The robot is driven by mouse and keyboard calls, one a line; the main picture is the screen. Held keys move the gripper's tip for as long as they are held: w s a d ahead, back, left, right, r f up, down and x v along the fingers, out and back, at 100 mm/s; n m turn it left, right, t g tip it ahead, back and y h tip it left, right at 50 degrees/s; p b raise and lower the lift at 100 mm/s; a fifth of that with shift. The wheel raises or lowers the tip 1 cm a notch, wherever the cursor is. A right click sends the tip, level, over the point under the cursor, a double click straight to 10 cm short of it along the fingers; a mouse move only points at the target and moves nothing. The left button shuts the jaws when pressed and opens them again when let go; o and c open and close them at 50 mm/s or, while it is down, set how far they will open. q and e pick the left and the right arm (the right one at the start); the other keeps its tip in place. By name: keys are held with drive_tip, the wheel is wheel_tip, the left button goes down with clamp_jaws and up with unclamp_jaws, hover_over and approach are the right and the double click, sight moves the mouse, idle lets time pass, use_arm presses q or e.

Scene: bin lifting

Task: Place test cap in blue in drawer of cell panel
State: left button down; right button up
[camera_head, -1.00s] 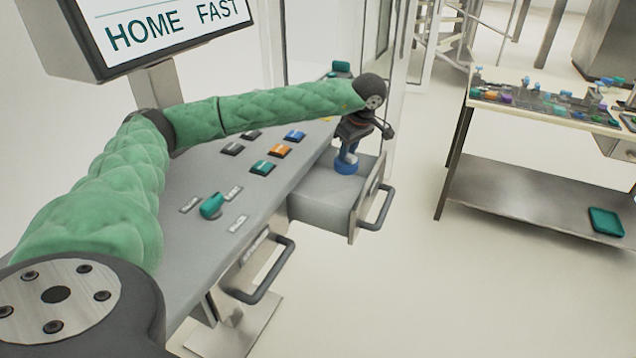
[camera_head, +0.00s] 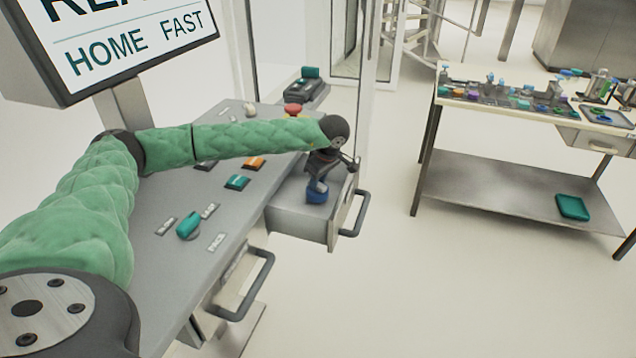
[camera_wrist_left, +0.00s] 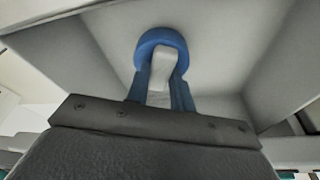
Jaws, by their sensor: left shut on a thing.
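The blue test cap (camera_head: 317,196) is at the open grey drawer (camera_head: 297,224) of the cell panel (camera_head: 192,258), low within the drawer's outline. My left gripper (camera_head: 318,182) is above it, pointing down, shut on the cap. In the left wrist view, the round blue cap (camera_wrist_left: 161,40) sits at the tips of my gripper's blue fingers (camera_wrist_left: 160,84), with the drawer's grey walls (camera_wrist_left: 55,45) around it. I cannot tell whether the cap touches the drawer floor. My right gripper is not in view.
The panel top carries several coloured buttons, a teal knob (camera_head: 188,226) and a red button (camera_head: 293,111). A second, lower handle (camera_head: 247,287) sticks out from the panel front. A workbench (camera_head: 520,108) with small parts stands at the right, with clear floor between.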

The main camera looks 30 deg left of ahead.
use_arm(q)
drive_tip(key=shift+f, duration=0.8)
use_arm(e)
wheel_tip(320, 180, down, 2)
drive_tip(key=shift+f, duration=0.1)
use_arm(q)
drive_tip(key=shift+f, duration=0.1)
drive_tip(key=c, duration=1.3)
unclamp_jaws()
drive_tip(key=shift+o, duration=0.5)
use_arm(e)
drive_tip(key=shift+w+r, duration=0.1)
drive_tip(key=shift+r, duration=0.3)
